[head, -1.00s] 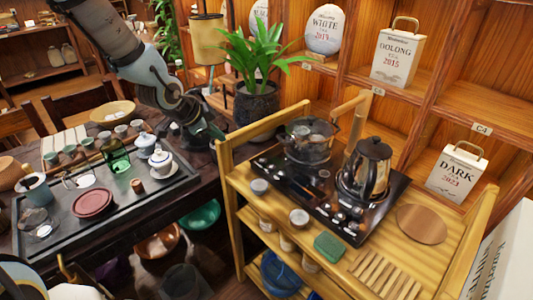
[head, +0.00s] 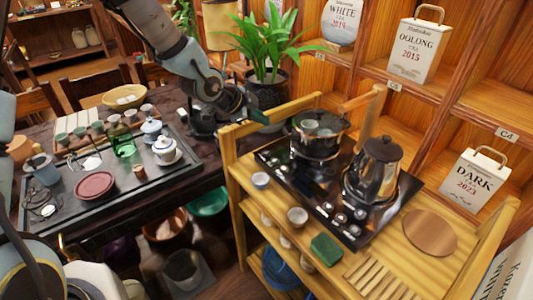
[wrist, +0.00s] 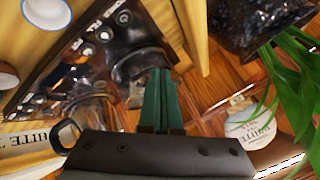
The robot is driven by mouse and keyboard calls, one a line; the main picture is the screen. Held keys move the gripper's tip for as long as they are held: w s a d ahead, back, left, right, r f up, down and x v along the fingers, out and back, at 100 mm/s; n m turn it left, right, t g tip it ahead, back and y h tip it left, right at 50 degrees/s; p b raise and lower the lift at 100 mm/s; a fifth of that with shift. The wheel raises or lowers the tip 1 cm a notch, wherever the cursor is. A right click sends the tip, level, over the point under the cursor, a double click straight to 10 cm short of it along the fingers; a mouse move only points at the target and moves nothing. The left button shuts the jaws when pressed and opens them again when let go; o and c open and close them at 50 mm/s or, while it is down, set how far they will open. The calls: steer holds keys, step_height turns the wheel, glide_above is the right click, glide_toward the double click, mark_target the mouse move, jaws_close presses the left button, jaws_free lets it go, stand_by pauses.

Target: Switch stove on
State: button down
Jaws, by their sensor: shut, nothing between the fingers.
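The stove (head: 284,178) is a black two-burner unit on the wooden stand, with several round controls along its front edge. A dark glass pot (head: 318,140) stands on its left burner and a dark kettle (head: 372,170) on its right one. Part of the stove's control panel (wrist: 88,48) shows tilted at the upper left of the wrist view. My gripper (head: 260,116) is at the back left corner of the stand, beside the plant pot and apart from the stove. In the wrist view its green fingers (wrist: 161,75) are shut together with nothing between them.
The stand's side rail (head: 265,128) lies by my gripper. A potted plant (head: 262,50) stands close behind it. Small cups (head: 297,217) and a green block (head: 325,249) sit in front of the stove. A tea tray (head: 65,208) lies at left.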

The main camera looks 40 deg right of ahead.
mark_target(263, 154)
steer(key=shift+f+b, duration=3.15)
steer(key=shift+f, duration=1.1)
steer(key=shift+f, duration=0.15)
steer(key=shift+f+b, duration=0.25)
steer(key=shift+b, duration=0.15)
steer(key=shift+f+b, duration=0.3)
steer(key=shift+r, duration=0.1)
steer(key=shift+r+p, duration=0.5)
steer(key=shift+r, duration=0.15)
step_height(263, 154, up, 5)
steer(key=p, duration=0.4)
